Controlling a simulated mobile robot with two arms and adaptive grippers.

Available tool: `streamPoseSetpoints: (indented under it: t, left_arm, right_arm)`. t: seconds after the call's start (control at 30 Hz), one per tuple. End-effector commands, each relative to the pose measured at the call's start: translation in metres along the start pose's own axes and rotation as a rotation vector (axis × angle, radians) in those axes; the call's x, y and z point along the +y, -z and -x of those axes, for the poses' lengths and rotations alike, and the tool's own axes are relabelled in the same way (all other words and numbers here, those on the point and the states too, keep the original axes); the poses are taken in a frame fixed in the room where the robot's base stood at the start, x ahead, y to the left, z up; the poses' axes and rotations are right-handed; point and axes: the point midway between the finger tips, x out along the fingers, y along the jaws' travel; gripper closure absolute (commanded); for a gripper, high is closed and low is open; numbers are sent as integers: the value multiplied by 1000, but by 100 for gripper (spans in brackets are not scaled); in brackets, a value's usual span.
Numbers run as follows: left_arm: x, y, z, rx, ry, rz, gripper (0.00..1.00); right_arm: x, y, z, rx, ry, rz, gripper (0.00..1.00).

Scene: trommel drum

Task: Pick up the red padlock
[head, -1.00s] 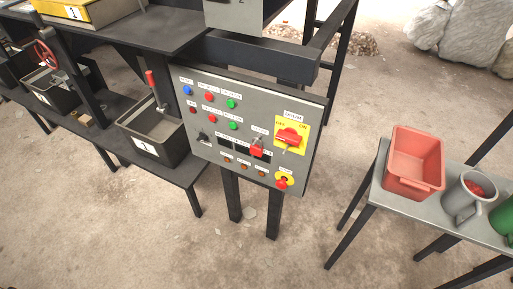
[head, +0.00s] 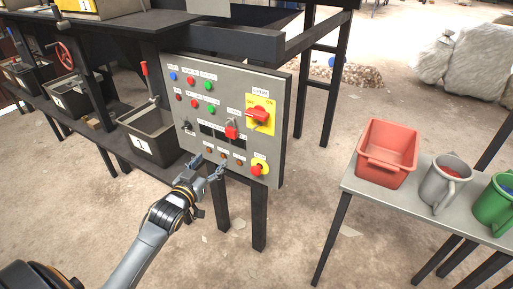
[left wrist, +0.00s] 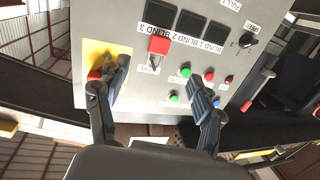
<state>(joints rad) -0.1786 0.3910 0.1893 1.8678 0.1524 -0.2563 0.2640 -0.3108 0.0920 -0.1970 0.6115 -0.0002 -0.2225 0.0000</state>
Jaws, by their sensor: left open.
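My left gripper (head: 208,166) is open and empty, in front of the panel's lower part, below and left of the padlock in the head view. In the left wrist view its fingers (left wrist: 158,74) are spread wide, with the padlock between and beyond the tips. My right gripper is not in view.
The panel (head: 270,160) carries several coloured buttons, a red rotary handle (head: 258,114) and a red knob (head: 257,169) close to the padlock. A black bin (head: 150,137) stands left. A table at right holds a red bin (head: 387,153) and mugs.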

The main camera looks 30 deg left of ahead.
Motion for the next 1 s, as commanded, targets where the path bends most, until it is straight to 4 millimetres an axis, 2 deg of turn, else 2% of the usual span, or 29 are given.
streamPoseSetpoints:
  t: [0.03, 0.13, 0.3, 0.5, 0.77, 0.93, 1.0]
  left_arm:
    - [0, 8, -1, 20, -3, -1, 32]
    - [0, 17, -9, 35, -4, 0, 32]
    - [0, 19, -41, 34, -4, 1, 32]
    - [1, 19, -74, 32, -5, 1, 32]
    - [0, 21, -92, 31, -5, -1, 32]
    - [-3, 30, -117, 33, -4, -1, 32]
    - [-2, 27, -126, 31, -5, 1, 32]
  right_arm:
    - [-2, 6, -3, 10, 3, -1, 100]
    - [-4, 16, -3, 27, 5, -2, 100]
    - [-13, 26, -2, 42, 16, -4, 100]
    - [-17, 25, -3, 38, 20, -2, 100]
    - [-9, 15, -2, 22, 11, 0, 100]
    - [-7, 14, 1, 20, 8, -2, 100]
    - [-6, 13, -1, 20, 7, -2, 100]
